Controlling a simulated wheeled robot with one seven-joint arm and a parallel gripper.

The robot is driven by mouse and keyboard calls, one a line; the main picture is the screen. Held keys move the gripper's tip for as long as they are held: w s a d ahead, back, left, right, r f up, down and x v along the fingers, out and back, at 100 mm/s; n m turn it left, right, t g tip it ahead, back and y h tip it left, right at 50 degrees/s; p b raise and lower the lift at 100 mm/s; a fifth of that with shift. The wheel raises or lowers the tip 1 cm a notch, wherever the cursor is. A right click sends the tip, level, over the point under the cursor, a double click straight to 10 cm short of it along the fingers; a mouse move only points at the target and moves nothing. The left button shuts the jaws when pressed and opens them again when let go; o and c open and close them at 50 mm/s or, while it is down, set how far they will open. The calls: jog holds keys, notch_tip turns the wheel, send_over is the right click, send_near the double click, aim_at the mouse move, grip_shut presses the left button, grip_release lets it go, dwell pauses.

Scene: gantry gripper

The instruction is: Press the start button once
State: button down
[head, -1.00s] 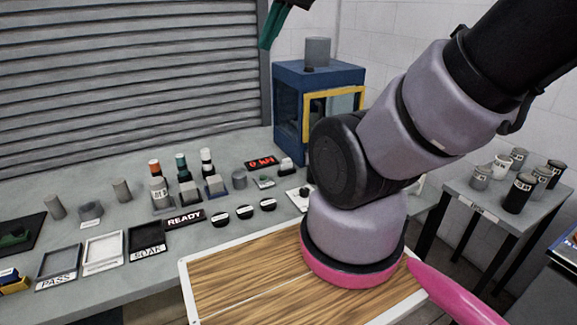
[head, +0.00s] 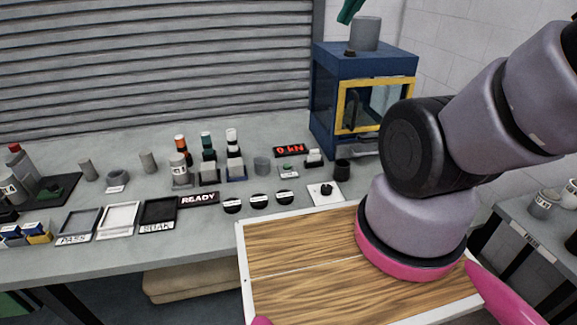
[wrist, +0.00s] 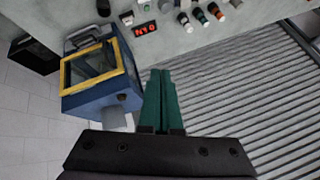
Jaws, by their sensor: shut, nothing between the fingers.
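A small green button (head: 287,168) sits on a pale plate on the bench, just in front of a red-lit display (head: 290,150). I take it to be the start button, but its label is too small to read. In the wrist view the display (wrist: 146,28) shows near the top, with the green button (wrist: 145,7) at the top edge. My gripper (wrist: 161,74) has green fingers that are together and empty. It is up in the air, apart from the button. In the head view only part of my gripper (head: 350,11) shows at the top edge, above the blue cabinet.
The blue cabinet (head: 324,110) with a yellow-framed window stands right of the display, with a grey cylinder (head: 365,33) on top. A shutter (head: 150,60) closes the back.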

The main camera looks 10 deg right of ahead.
jog(key=w+d+f+n+g+h, duration=0.2)
jog(key=w+f+n+g+h, duration=0.15)
jog(key=w+f, duration=0.4)
jog(key=n+t+h, duration=0.2)
jog(key=n+h, duration=0.4)
jog(key=n, duration=1.1)
send_over(284, 167)
notch_tip(284, 167, down, 30)
jog(key=shift+w, duration=0.15)
jog(key=shift+f, duration=4.35)
jog(key=shift+f, duration=0.4)
